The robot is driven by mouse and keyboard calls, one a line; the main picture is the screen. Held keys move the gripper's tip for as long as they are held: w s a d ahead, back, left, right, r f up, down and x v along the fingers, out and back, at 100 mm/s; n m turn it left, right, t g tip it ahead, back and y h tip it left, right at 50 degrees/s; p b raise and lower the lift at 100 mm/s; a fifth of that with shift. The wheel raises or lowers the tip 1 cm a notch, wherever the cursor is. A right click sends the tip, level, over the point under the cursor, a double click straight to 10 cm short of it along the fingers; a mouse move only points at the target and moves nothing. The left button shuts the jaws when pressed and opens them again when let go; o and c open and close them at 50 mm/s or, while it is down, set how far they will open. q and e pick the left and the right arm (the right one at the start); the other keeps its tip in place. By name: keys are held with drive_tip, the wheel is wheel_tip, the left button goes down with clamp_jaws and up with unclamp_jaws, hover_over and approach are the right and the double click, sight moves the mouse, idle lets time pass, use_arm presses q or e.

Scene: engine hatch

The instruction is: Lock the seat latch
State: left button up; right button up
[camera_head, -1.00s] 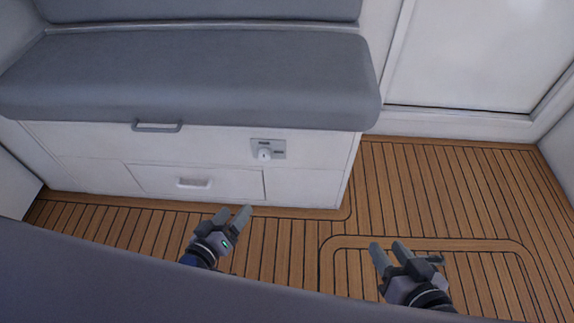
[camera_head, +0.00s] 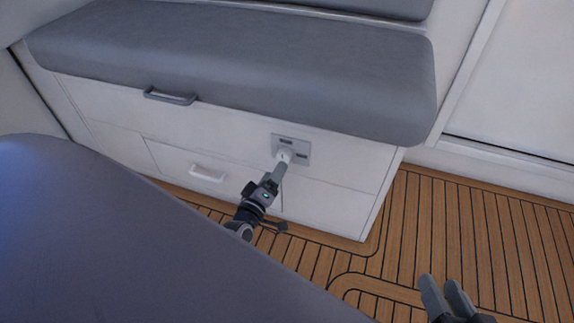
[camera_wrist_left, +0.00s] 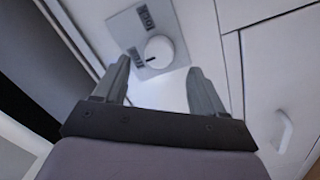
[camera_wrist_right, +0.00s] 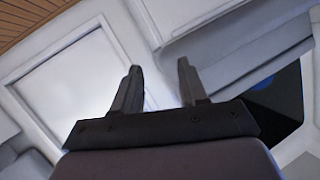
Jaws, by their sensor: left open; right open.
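The seat latch is a round white knob on a grey plate (camera_head: 302,148) on the white front of the seat base. In the left wrist view the knob (camera_wrist_left: 159,50) has a dark mark at its left side, and the plate carries two small dark labels. My left gripper (camera_head: 283,168) is open in front of the latch; in its wrist view the fingers (camera_wrist_left: 160,85) stand either side of and just short of the knob, with nothing between them. Contact cannot be told. My right gripper (camera_head: 447,285) is open and empty above the floor at the lower right.
The grey seat cushion (camera_head: 240,60) overhangs the latch, with a grey handle (camera_head: 170,96) at its front edge. A drawer with a white handle (camera_head: 207,174) lies left of the latch. A dark grey surface (camera_head: 120,230) fills the lower left. The wooden floor (camera_head: 450,220) is clear at right.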

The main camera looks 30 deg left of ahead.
sight(284, 156)
use_arm(q)
drive_tip(key=w, duration=0.1)
drive_tip(key=w+b, duration=0.1)
drive_tip(key=w, duration=0.1)
drive_tip(key=w+b, duration=0.1)
drive_tip(key=w, duration=0.1)
drive_tip(key=shift+w+a, duration=0.2)
drive_tip(key=shift+a, duration=0.2)
use_arm(e)
drive_tip(key=shift+s+d+f+n+t+h, duration=0.15)
drive_tip(key=shift+d+n+t+h, duration=0.25)
drive_tip(key=shift+d, duration=0.35)
use_arm(q)
drive_tip(key=c, duration=1.1)
drive_tip(key=shift+o, duration=0.2)
